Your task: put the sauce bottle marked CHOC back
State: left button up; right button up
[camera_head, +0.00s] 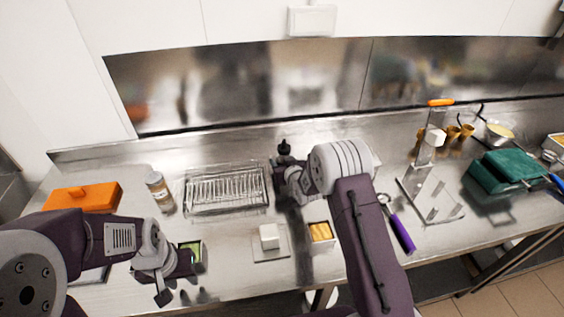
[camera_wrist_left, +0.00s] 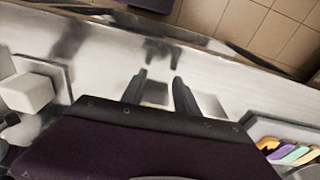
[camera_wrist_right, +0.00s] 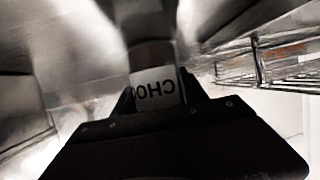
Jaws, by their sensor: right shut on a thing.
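The sauce bottle marked CHOC (camera_wrist_right: 154,58) is dark with a white label. The label is upside down in the right wrist view, between the jaws of my right gripper (camera_wrist_right: 158,88). In the head view the bottle's dark top (camera_head: 284,147) stands up near the back of the steel counter, left of the right wrist. The gripper and arm hide much of its body. Whether its base touches the counter cannot be told. My left gripper (camera_wrist_left: 160,90) is open and empty above the counter's front part, at the lower left in the head view.
A wire rack (camera_head: 226,190) lies left of the bottle, with a lidded jar (camera_head: 159,190) and an orange box (camera_head: 85,198) further left. A white block (camera_head: 269,236) and a small yellow-filled tub (camera_head: 321,232) are in front. A purple-handled tool (camera_head: 402,234) and green case (camera_head: 505,172) are right.

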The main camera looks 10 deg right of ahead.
jog(key=o, duration=1.4)
pick_arm(q)
jog(key=shift+r, duration=0.1)
pick_arm(e)
jog(key=shift+r, duration=0.1)
pick_arm(q)
jog(key=shift+f+b, duration=0.4)
jog(key=shift+f, duration=0.25)
pick_arm(e)
jog(key=v, duration=1.2)
